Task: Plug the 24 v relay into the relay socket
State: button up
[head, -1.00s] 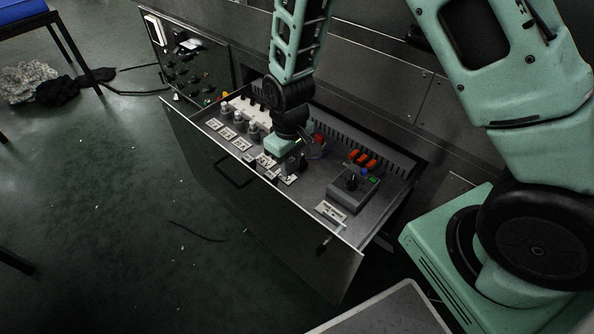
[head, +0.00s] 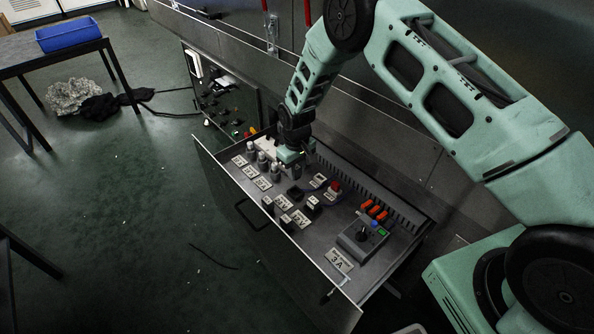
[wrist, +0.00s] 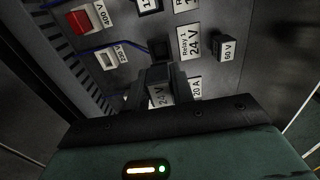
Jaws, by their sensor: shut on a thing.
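My gripper (wrist: 161,88) is shut on the 24 V relay (wrist: 160,95), a small grey block with a white "24 V" label, in the lower middle of the wrist view. A dark square socket (wrist: 158,49) lies just beyond the relay, beside a plate (wrist: 189,42) reading "Relay 1 24 V". The relay looks apart from the socket; its height above the panel is unclear. In the head view my gripper (head: 290,157) is over the back left part of the open drawer, and the relay cannot be made out there.
A 60 V block (wrist: 228,47) stands right of the plate. A red 400 V part (wrist: 80,21) and a white 230 V part (wrist: 108,59) with blue wires are at left.

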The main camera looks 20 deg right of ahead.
aim_at(297, 167)
jog(key=shift+f+b, duration=1.8)
jog(key=shift+f, duration=1.05)
jog(key=shift+f+b, duration=0.5)
jog(key=shift+f, duration=0.45)
jog(key=o, duration=1)
jog(key=shift+o, duration=0.2)
jog(key=shift+r, duration=0.15)
notch_tip(297, 167, up, 17)
jog(key=p, duration=0.3)
jog(key=shift+r, duration=0.1)
